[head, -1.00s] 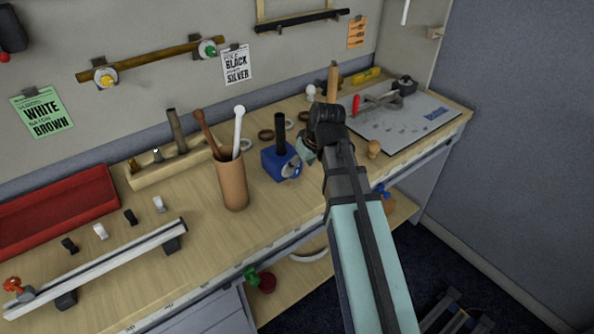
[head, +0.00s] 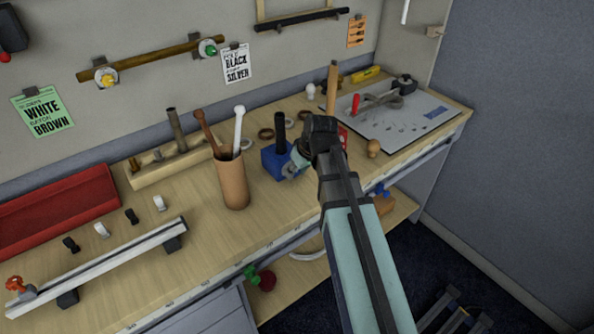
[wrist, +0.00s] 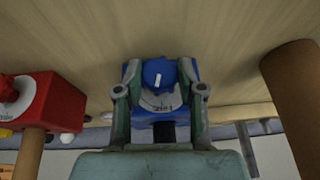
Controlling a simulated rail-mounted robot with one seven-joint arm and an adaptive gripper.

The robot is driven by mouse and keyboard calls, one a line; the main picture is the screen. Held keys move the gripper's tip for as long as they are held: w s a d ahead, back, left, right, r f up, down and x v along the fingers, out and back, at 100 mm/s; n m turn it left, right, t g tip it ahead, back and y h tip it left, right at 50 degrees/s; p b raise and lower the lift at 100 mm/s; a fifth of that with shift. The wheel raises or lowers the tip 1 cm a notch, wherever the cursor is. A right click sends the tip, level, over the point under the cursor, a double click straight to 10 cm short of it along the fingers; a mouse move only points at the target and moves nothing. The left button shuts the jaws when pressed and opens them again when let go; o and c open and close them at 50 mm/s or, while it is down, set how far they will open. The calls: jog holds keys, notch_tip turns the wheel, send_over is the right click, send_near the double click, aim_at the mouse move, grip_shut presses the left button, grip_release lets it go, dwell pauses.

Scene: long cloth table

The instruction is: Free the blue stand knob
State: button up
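The blue stand (head: 273,163) sits on the table with a black post (head: 280,128) standing upright in it. Its round blue knob (wrist: 160,73) has a white mark and sits in front of a pale dial plate (wrist: 162,100) in the wrist view. My gripper (wrist: 160,92) is open, with one finger on each side of the knob and stand face. A gap shows between each fingertip and the knob. In the head view, my gripper (head: 299,160) is at the stand's right front and partly hides the knob side.
A red stand (wrist: 52,98) with a wooden post is close beside my gripper; it shows behind my arm in the head view (head: 343,138). A brown cup (head: 232,182) with sticks stands left of the blue stand.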

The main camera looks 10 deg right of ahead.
jog(key=shift+s+a+h, duration=0.15)
jog(key=shift+h, duration=0.35)
jog(key=shift+t, duration=0.3)
jog(key=o, duration=1.1)
jog(key=shift+o, duration=0.2)
jog(key=shift+r, duration=0.1)
jog(key=v, duration=1.1)
jog(key=shift+r, duration=0.4)
jog(key=shift+f, duration=0.1)
